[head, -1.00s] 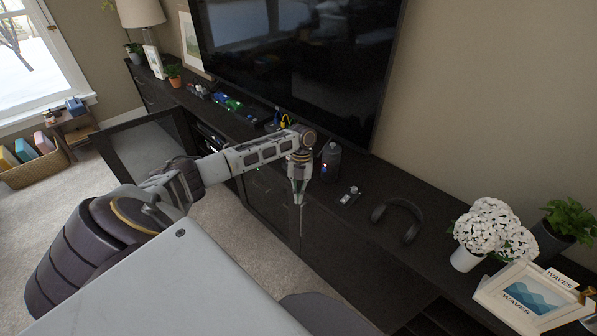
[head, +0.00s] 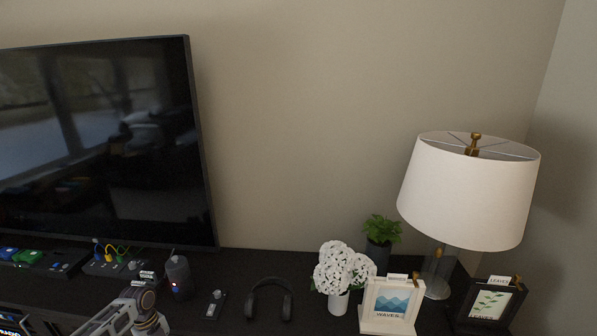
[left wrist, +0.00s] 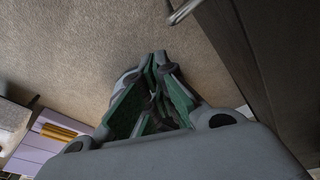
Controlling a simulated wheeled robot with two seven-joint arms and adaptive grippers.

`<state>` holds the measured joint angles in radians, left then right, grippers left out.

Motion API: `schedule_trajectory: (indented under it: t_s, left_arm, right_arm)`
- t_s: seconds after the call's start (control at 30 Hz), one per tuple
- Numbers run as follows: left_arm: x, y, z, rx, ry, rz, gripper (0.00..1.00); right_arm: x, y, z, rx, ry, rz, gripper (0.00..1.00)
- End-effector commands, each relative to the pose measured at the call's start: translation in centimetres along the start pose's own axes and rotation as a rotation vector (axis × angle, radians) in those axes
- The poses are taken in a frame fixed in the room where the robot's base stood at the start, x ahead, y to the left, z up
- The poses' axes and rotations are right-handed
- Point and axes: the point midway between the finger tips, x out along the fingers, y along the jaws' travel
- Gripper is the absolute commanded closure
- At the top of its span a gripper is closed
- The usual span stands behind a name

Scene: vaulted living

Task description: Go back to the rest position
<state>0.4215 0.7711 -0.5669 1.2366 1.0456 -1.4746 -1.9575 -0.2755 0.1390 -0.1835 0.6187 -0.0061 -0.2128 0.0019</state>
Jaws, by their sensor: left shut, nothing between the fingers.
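My left arm (head: 132,310) enters the head view at the bottom left, in front of the dark console. Its gripper is below the frame there. In the left wrist view my left gripper (left wrist: 153,97) points down toward the beige carpet (left wrist: 90,45). Its green-lined fingers are shut with nothing held between them. My right gripper is in neither view.
The dark console (head: 245,320) carries a black speaker (head: 178,277), headphones (head: 269,298), white flowers (head: 343,268), picture frames (head: 390,304) and a lamp (head: 468,190). A television (head: 100,140) stands behind. A dark cabinet face (left wrist: 262,70) with a metal handle (left wrist: 183,12) is close to the gripper.

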Motion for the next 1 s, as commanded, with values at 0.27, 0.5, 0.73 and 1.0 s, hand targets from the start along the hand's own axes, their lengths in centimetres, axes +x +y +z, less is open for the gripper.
schedule_trajectory:
  t_s: [0.27,0.5,0.73,1.0]
  left_arm:
    - [8.2,1.1,1.0,-0.336,-0.072,-0.059,1.0]
    - [14.9,3.3,1.2,-0.608,-0.127,-0.113,1.0]
    - [21.3,6.3,0.5,-0.849,-0.168,-0.167,1.0]
    - [28.4,11.0,-1.8,-1.11,-0.199,-0.23,1.0]
  right_arm:
    - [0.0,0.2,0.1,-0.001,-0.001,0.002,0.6]
    - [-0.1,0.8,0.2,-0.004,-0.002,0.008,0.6]
    - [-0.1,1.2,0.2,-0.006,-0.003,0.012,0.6]
    - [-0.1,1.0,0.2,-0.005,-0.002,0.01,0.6]
